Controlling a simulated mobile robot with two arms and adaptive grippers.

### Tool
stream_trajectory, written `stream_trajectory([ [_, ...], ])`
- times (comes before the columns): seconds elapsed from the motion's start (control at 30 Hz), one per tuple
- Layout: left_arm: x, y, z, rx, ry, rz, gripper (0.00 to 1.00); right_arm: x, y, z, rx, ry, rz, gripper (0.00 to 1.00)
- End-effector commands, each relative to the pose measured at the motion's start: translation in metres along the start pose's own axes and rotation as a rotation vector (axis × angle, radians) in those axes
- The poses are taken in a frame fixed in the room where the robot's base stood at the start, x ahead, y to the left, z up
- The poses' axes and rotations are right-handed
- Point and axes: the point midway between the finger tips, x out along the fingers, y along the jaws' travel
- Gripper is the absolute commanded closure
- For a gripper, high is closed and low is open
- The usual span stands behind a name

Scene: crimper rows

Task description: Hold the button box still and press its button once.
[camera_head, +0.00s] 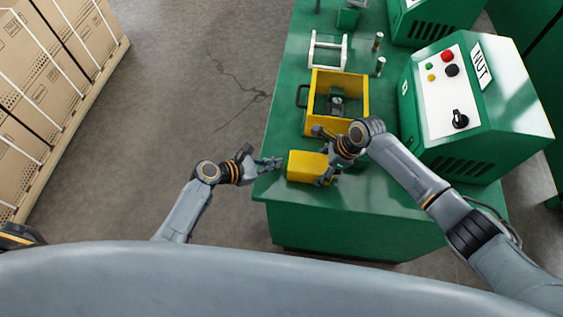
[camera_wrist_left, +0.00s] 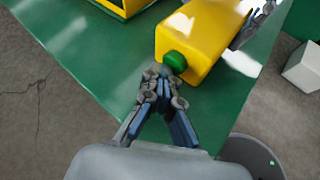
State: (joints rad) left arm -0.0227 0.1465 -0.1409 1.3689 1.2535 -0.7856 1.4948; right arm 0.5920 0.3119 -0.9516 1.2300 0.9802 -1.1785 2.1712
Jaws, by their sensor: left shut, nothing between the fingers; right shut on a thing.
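The yellow button box (camera_head: 305,167) lies near the front left edge of the green table (camera_head: 350,197). In the left wrist view the box (camera_wrist_left: 205,32) shows a round green button (camera_wrist_left: 175,62) on the end facing my left gripper. My right gripper (camera_head: 325,160) is shut on the box from its right side; part of it also shows in the left wrist view (camera_wrist_left: 254,22). My left gripper (camera_head: 273,162) is shut and empty, its fingertips (camera_wrist_left: 161,80) close beside the button. I cannot tell whether they touch it.
A yellow bin (camera_head: 352,81) with a dark handle and parts inside stands behind the box. A white frame (camera_head: 328,51) and metal pins are further back. A green machine (camera_head: 475,110) with buttons and a knob stands right. Stacked cartons (camera_head: 50,80) are far left across open floor.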

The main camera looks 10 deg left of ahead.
Motion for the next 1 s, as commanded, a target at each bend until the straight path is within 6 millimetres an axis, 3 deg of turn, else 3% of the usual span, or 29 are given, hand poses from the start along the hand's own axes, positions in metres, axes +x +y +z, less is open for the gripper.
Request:
stream_trajectory([
  [1.0,-0.019,0.014,-0.014,-0.001,0.0,0.0,1.0,0.001,0.001,0.0,0.0,-0.001,0.002,0.67],
])
